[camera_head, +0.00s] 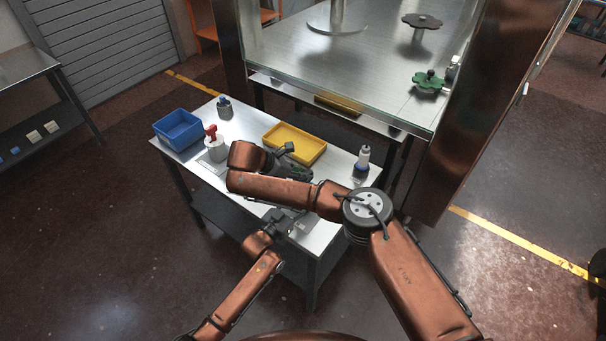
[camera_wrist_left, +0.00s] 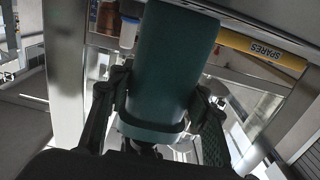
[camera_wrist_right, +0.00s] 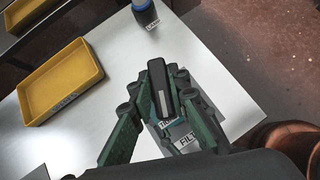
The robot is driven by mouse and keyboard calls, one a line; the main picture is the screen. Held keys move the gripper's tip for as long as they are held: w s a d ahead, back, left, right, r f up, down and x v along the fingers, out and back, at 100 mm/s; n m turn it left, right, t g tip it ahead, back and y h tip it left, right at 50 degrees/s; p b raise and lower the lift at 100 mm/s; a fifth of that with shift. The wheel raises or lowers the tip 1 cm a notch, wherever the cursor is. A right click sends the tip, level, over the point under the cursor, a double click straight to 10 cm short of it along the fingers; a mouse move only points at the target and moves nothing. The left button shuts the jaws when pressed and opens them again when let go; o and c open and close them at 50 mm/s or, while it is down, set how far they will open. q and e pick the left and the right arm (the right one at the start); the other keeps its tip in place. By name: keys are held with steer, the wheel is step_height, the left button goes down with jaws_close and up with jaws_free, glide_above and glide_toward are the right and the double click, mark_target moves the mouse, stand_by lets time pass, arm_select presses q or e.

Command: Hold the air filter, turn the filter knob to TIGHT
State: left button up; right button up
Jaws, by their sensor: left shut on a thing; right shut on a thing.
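The air filter, which I take to be the teal rounded body (camera_wrist_left: 172,65), fills the middle of the left wrist view. My left gripper (camera_wrist_left: 160,110) is shut on it, one finger on each side. In the head view my left gripper (camera_head: 282,220) is at the table's near edge, partly under my right arm. In the right wrist view the dark, elongated filter knob (camera_wrist_right: 159,85) stands between the fingers of my right gripper (camera_wrist_right: 158,98), shut on it. A label partly reading TIGHT and another starting FIL show just below the knob. My right forearm hides most of the filter in the head view.
A large metal-framed cabinet (camera_head: 350,80) stands behind.

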jaws_close()
steer(key=shift+w+a+m+g, duration=0.15)
steer(key=shift+m+g, duration=0.15)
steer(key=shift+m, duration=0.2)
steer(key=shift+m+g+h, duration=0.3)
steer(key=o, duration=0.6)
jaws_free()
steer(key=shift+v, duration=3.7)
steer(key=shift+o, duration=0.5)
